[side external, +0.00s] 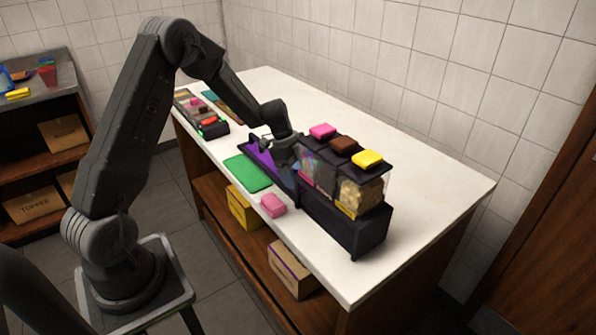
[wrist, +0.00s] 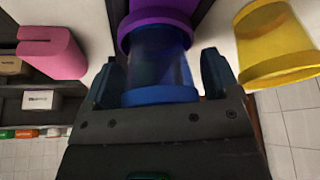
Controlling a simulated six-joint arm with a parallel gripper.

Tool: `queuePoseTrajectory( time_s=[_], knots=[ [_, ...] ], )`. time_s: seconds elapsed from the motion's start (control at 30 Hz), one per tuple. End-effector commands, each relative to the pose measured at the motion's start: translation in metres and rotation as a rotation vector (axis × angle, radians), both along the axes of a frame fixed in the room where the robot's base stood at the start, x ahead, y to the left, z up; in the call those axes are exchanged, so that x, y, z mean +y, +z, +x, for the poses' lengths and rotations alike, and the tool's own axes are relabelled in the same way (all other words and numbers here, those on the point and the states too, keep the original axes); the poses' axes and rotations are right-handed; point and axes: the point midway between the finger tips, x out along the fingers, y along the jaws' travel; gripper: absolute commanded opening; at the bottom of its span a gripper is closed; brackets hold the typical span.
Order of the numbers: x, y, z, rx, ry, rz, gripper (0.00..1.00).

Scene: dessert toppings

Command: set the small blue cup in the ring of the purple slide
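In the side view my gripper (side external: 283,150) is low over the purple slide (side external: 262,156), beside the dispenser, and hides the cup.
A dark topping dispenser (side external: 345,222) with pink, brown and yellow lids stands right of my gripper. A green mat (side external: 247,172) and pink block (side external: 273,205) lie near the front edge. A yellow cup (wrist: 277,45) is close to the right finger. The counter (side external: 430,185) behind is clear.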

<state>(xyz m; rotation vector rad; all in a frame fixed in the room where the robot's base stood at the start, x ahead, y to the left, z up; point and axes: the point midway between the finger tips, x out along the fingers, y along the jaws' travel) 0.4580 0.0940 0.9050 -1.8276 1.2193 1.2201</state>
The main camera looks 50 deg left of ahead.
Motion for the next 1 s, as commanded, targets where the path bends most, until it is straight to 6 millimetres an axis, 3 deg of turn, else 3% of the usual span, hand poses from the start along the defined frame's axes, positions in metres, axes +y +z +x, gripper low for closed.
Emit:
queuePoseTrajectory(
  time_s=[0.37, 0.8, 1.0],
  knots=[
    [0.003, 0.01, 0.0, -0.004, 0.0, 0.002, 0.83],
    [0.034, 0.089, -0.013, -0.004, 0.002, 0.003, 0.83],
    [0.041, 0.11, -0.017, 0.0, 0.0, 0.001, 0.83]
  ],
)
